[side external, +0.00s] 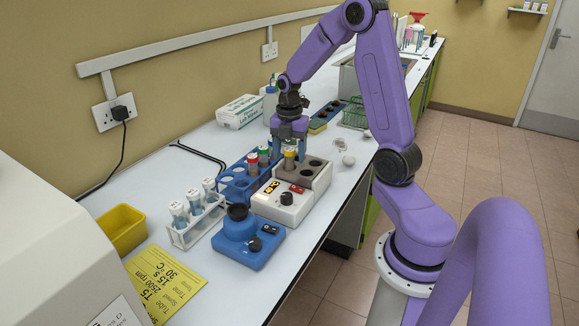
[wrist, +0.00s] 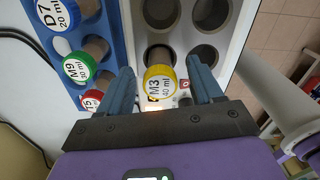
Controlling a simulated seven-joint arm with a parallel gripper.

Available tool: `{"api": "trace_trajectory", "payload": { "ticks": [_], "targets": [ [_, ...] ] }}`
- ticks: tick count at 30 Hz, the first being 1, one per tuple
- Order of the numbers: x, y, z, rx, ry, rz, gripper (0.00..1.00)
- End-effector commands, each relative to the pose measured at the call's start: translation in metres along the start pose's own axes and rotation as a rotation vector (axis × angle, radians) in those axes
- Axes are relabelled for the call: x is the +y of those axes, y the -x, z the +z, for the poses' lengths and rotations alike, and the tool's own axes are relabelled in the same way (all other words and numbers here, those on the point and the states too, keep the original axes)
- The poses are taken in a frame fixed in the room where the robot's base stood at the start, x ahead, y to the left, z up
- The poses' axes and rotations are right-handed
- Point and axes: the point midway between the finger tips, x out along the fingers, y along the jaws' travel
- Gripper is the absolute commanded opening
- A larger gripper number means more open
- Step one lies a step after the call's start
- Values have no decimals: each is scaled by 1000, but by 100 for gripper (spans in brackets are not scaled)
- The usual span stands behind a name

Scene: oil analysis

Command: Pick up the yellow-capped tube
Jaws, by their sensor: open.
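The yellow-capped tube (wrist: 160,83) stands in a hole of the white heating block device (side external: 290,205); its cap reads M3, 40 ml in the wrist view. In the side external view the yellow-capped tube (side external: 290,153) shows just below my gripper. My gripper (wrist: 163,84) is open, its blue fingers on either side of the yellow cap, with gaps visible. In the side external view my gripper (side external: 289,140) points down over the block. The tube's lower part is hidden in the block.
A blue rack (side external: 236,186) beside the block holds tubes with red (wrist: 92,100), green (wrist: 77,68) and blue caps (wrist: 82,6). Other block holes are empty. A blue mixer (side external: 247,240), a white tube rack (side external: 197,226) and a yellow bin (side external: 122,230) stand nearer the camera.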

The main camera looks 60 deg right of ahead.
Motion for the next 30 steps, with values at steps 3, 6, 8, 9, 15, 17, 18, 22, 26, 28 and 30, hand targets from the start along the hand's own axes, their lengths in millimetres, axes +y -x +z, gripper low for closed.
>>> {"api": "trace_trajectory", "payload": {
  "ticks": [3,6,8,9,15,17,18,22,26,28,30],
  "targets": [
    [0,-5,0,0,0,0,65],
    [0,-6,0,0,0,1,65],
    [0,-5,0,0,0,1,65],
    [0,-5,0,0,0,1,65],
    [0,-5,0,0,0,1,5],
    [0,-5,0,0,0,1,0],
    [0,-5,0,0,0,1,0],
    [0,-5,0,0,0,1,0],
    [1,2,0,-1,-1,3,0],
    [1,11,1,-3,-1,5,0],
    [1,23,1,-3,-2,6,0]
  ]
}}
